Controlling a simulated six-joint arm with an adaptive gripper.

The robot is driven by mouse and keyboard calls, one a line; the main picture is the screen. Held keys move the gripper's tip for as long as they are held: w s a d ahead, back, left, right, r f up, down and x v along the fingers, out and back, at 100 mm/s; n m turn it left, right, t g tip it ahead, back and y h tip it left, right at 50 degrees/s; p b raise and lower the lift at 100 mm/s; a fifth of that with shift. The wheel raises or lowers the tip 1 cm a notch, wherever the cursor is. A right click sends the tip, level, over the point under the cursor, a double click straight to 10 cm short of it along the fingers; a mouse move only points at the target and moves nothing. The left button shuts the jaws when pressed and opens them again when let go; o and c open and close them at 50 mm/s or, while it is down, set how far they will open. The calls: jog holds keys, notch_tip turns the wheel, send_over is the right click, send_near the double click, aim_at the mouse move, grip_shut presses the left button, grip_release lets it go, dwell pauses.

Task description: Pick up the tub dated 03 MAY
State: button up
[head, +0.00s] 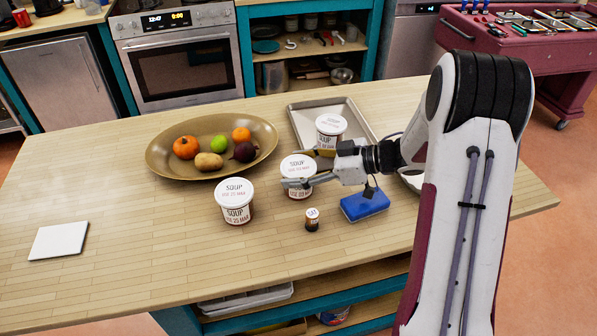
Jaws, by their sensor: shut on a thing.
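Three white-lidded soup tubs are in the head view. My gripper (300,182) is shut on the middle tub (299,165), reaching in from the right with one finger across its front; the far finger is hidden. This tub's date is too small and partly covered to read surely. It looks upright at table height; I cannot tell whether it touches the wood. The left tub (235,203) stands upright on the worktop, its label seeming to read 23 MAR. The back tub (331,127) stands on the metal tray; its date is unclear and partly hidden by my gripper.
A brass platter (160,160) of fruit and vegetables lies behind left. The metal tray (301,121) is behind. A white tile (58,240) lies far left, with clear worktop between.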

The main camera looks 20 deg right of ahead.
jog(key=shift+r, duration=0.2)
jog(key=shift+r, duration=4.85)
